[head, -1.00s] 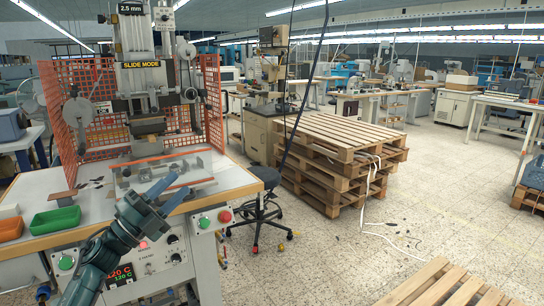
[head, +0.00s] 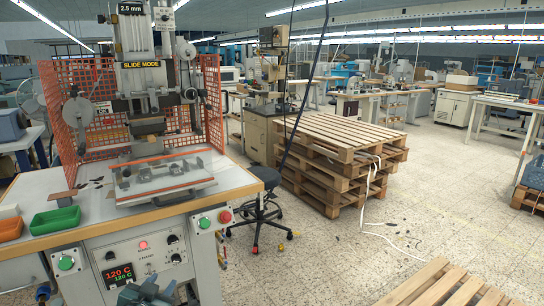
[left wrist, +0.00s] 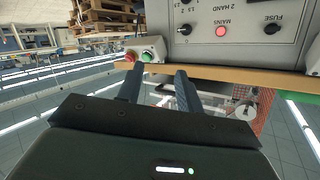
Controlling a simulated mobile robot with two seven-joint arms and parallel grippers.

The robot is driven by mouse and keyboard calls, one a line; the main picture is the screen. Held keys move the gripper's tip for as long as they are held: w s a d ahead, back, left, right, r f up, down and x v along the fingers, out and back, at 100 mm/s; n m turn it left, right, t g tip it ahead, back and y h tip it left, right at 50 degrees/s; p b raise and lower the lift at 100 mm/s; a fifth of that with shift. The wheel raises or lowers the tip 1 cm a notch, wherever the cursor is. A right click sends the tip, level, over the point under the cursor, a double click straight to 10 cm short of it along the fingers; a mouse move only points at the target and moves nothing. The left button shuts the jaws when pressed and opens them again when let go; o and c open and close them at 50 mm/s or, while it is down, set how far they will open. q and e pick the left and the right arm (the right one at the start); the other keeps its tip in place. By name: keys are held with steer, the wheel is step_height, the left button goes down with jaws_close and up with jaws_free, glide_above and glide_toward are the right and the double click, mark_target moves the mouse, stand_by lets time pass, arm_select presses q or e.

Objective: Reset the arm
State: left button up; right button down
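My left gripper (head: 148,292) is low at the bottom edge of the head view, in front of the stamping machine's control panel (head: 150,257). Only its top part shows there. In the left wrist view, which is upside down, its two fingers (left wrist: 158,88) stand apart with nothing between them. The panel's front (left wrist: 240,25) and the wooden table edge (left wrist: 230,75) lie beyond the fingers. The foil stamping machine (head: 145,75) stands over its work plate (head: 165,185). My right gripper is in neither view.
A green tray (head: 56,220) and an orange tray (head: 10,228) sit on the table's left. A black stool (head: 265,178) and stacked pallets (head: 335,160) stand to the right. Open floor (head: 330,255) lies in front of them.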

arm_select(q)
steer(key=s+d+f+g+h, duration=0.1)
steer(key=s+d+f, duration=0.3)
steer(key=s, duration=0.5)
steer(key=s+d+f+g+h, duration=0.1)
steer(key=s+d+f+g, duration=0.1)
steer(key=s, duration=0.8)
steer(key=s+d+f+g, duration=0.1)
steer(key=s+d+f, duration=0.4)
steer(key=s, duration=0.5)
steer(key=shift+s+d+f+n+h, duration=0.25)
steer(key=shift+d+f+n+h, duration=0.15)
steer(key=shift+d, duration=0.6)
